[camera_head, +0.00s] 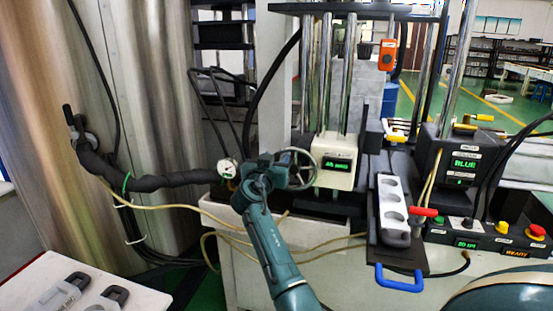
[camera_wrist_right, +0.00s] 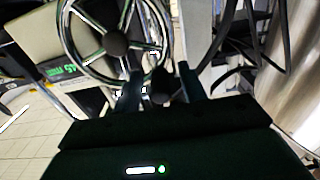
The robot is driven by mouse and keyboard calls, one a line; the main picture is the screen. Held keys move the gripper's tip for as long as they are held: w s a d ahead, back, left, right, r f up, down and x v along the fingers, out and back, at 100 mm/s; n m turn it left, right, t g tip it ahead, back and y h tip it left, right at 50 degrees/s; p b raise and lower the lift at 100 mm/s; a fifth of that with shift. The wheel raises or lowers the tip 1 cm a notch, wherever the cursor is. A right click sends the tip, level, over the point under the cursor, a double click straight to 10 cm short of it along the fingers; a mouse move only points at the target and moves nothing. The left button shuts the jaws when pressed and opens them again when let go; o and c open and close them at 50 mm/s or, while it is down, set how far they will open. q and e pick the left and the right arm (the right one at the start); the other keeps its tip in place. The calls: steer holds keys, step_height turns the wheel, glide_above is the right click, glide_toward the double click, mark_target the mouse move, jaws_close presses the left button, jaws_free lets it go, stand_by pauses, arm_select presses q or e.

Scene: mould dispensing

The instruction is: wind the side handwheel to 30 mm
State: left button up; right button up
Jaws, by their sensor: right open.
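The side handwheel (camera_head: 311,155), a dark metal ring with spokes, is on the side of the pale machine housing (camera_head: 326,149). My right gripper (camera_head: 280,168) is at its left edge, partly covering it. In the right wrist view the handwheel (camera_wrist_right: 163,38) fills the upper left, with its hub and bright spokes showing. There my right gripper (camera_wrist_right: 158,84) is open, with a dark rounded knob (camera_wrist_right: 161,86) between its fingers; I cannot tell whether they touch it. The green display (camera_head: 337,164) on the housing is lit, its digits too small to read surely. My left gripper is not in view.
A round gauge (camera_head: 227,168) and thick black hose are left of my right gripper. A mould (camera_head: 393,205) with round cavities lies on a dark slide with a blue handle (camera_head: 399,281). A button panel (camera_head: 490,240) is at right. Loose cables cross the bench front.

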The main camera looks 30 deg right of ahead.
jaws_close()
stand_by(0.4)
